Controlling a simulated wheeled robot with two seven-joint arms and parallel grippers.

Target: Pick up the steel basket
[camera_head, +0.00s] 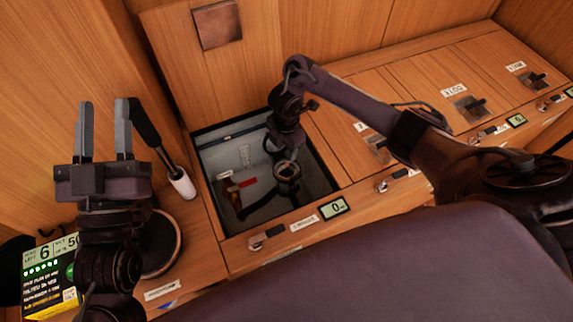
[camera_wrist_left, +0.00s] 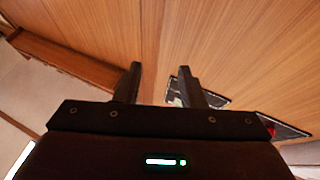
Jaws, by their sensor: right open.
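An open square compartment (camera_head: 208,160) with grey inner walls is sunk into the wooden counter. My right gripper (camera_head: 268,205) reaches down into it from above, open, with its dark fingers low inside. I cannot make out a steel basket for certain; my right arm and gripper cover much of the compartment. A small red and white piece (camera_head: 242,184) shows inside, left of the right gripper. My left gripper (camera_head: 104,130) is open and empty, raised at the left, away from the compartment. Its two spread fingers also show in the left wrist view (camera_wrist_left: 162,85).
A raised wooden lid (camera_head: 190,70) stands behind the compartment. A white-and-black handled tool (camera_head: 182,183) is beside the left gripper. Closed lids with dark handles (camera_head: 470,104) run to the right. A small display (camera_head: 334,208) is on the front edge; a lit screen (camera_head: 45,270) is lower left.

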